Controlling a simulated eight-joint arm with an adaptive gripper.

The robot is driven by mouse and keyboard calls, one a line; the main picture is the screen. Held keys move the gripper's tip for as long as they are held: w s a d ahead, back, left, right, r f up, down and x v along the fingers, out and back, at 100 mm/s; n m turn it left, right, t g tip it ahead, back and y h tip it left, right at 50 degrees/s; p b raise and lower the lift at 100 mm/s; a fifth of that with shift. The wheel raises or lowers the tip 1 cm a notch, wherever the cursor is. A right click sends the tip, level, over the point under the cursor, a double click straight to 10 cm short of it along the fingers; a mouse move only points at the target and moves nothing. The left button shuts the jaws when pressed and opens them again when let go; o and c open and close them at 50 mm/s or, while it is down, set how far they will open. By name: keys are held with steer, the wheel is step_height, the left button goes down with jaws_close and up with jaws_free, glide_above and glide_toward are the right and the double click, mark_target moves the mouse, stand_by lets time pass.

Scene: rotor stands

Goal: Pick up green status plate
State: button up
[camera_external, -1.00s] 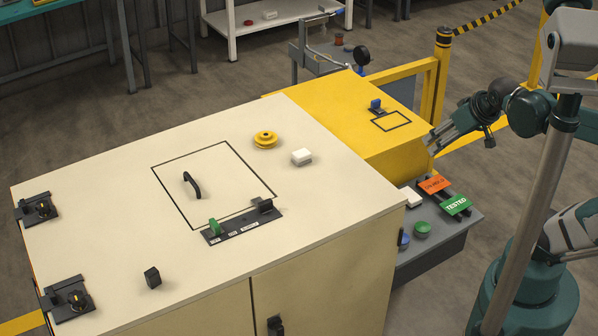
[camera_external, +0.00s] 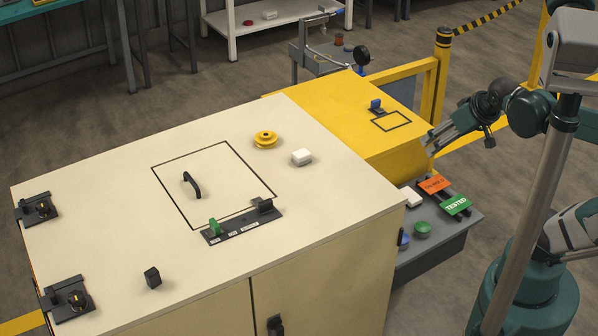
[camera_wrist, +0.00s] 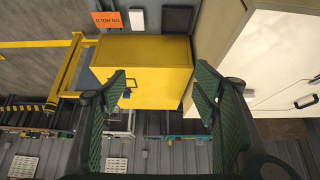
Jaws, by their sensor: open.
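The green status plate (camera_external: 456,205), lettered TESTED, lies on a dark holder on the grey side shelf at the right of the external view. An orange plate (camera_external: 434,185) sits just beyond it on the same holder and also shows at the top of the wrist view (camera_wrist: 115,20). My gripper (camera_external: 434,141) is near the yellow box's right side, beyond the plates and apart from them. In the wrist view my gripper (camera_wrist: 163,80) has its fingers spread, with nothing held between them. The green plate does not show in the wrist view.
The yellow box (camera_external: 340,110) and the cream cabinet (camera_external: 90,200) stand left of the shelf. A green button (camera_external: 422,229) and a white block (camera_external: 411,197) are close to the plates. A yellow rail post (camera_external: 441,80) stands behind my gripper.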

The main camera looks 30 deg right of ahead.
steer(key=shift+w+d+f, duration=0.1)
stand_by(0.3)
steer(key=n+g, duration=0.7)
steer(key=n, duration=1.1)
glide_above(453, 206)
step_height(453, 206, down, 27)
steer(key=shift+f, duration=0.15)
steer(key=shift+f+b, duration=0.15)
steer(key=shift+b, duration=0.15)
steer(key=shift+f+b, duration=0.35)
steer(key=shift+f, duration=0.8)
steer(key=shift+d+f+b, duration=0.1)
steer(key=shift+f+b, duration=0.95)
steer(key=shift+f, duration=1.55)
